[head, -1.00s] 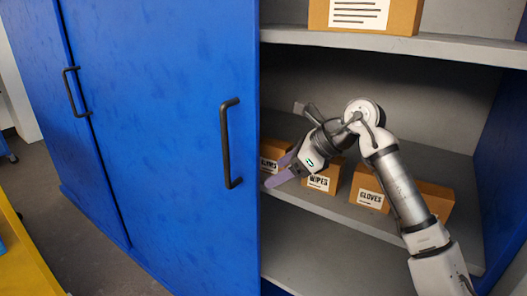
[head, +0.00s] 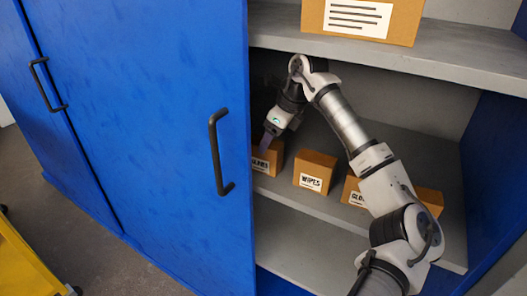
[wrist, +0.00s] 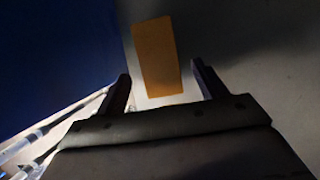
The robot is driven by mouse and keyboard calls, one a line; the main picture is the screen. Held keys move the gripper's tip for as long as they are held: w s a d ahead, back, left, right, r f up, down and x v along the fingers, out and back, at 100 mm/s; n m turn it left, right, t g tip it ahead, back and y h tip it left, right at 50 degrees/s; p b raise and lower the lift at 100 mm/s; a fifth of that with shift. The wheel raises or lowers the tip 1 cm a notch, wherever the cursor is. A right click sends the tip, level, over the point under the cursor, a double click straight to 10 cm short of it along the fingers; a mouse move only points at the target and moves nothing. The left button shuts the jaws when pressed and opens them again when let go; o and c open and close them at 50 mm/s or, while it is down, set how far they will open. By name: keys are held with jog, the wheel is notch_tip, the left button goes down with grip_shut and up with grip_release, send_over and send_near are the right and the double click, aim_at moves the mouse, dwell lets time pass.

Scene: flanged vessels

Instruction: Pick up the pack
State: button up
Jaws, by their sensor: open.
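The middle pack (head: 315,171) reads WIPES. The right pack (head: 352,190), reading GLOVES, is partly behind my arm. My gripper (head: 266,142) is open at the left pack, with its fingers pointing down over it. In the wrist view, a brown pack (wrist: 157,55) lies ahead between the open fingers (wrist: 160,75), apparently not held.
The blue door (head: 150,130) with its black handle (head: 219,152) stands close to the left of my gripper. The upper shelf (head: 465,52) carries a larger brown box (head: 410,22) and hangs over my arm. Another brown box (head: 430,198) shows right of my arm.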

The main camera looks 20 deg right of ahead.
aim_at(253, 139)
jog(key=shift+w+a, duration=0.4)
jog(key=shift+w, duration=0.1)
jog(key=shift+w+a+r+p, duration=0.15)
jog(key=shift+w+a+p, duration=0.65)
jog(key=shift+w+a, duration=0.35)
jog(key=shift+w+p+x, duration=0.2)
jog(key=shift+p+x, duration=0.45)
jog(key=shift+x, duration=0.5)
jog(key=shift+w+a+f, duration=0.15)
jog(key=shift+a+f, duration=0.05)
jog(key=shift+f, duration=0.35)
jog(key=shift+c, duration=0.3)
jog(key=c, duration=1.1)
jog(key=shift+r, duration=0.1)
